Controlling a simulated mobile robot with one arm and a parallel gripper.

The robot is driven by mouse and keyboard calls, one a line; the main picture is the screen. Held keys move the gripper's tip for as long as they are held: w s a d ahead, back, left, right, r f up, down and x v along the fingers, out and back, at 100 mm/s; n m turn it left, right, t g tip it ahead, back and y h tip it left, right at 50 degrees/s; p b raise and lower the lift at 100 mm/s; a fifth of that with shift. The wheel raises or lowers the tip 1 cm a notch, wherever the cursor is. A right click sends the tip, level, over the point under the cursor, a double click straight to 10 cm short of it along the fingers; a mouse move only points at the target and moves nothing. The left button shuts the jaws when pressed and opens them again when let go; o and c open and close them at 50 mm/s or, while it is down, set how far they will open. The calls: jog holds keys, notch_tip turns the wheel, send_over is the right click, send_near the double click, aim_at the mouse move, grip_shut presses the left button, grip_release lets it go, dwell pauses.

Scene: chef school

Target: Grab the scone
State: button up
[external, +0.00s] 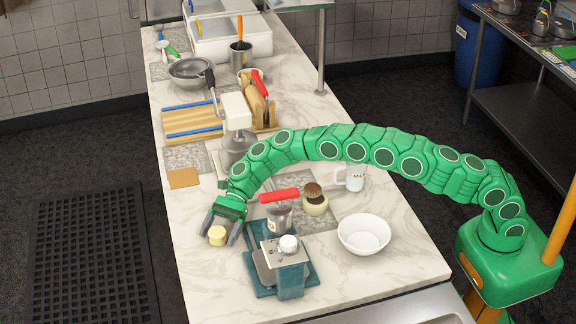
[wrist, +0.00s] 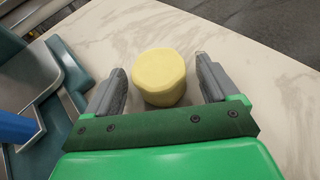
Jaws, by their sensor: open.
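The scone (external: 217,236) is a small pale yellow round piece on the marble counter near its left edge. In the wrist view the scone (wrist: 159,77) stands between the two grey fingers, with a gap on each side. My gripper (external: 218,231) is open and low over the counter, its fingers on either side of the scone. In the wrist view my gripper (wrist: 160,85) shows both fingers apart, and nothing is clamped. The scone's lower near side is partly hidden by the gripper's palm.
A teal scale-like device (external: 290,278) stands just right of the gripper; its teal body also shows in the wrist view (wrist: 62,68). A white bowl (external: 364,234) sits farther right. A brown square board (external: 184,178) lies behind. The counter left and in front of the scone is clear.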

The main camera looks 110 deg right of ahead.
aim_at(219, 229)
jog(key=c, duration=1.1)
jog(key=shift+o, duration=0.2)
jog(key=shift+r, duration=0.1)
notch_tip(219, 229, up, 4)
jog(key=shift+s+f, duration=0.1)
jog(key=shift+f, duration=0.15)
jog(key=s+a+r, duration=0.3)
jog(key=s+r, duration=0.6)
jog(key=s, duration=0.4)
jog(key=shift+s+a+r, duration=0.15)
jog(key=shift+s, duration=0.05)
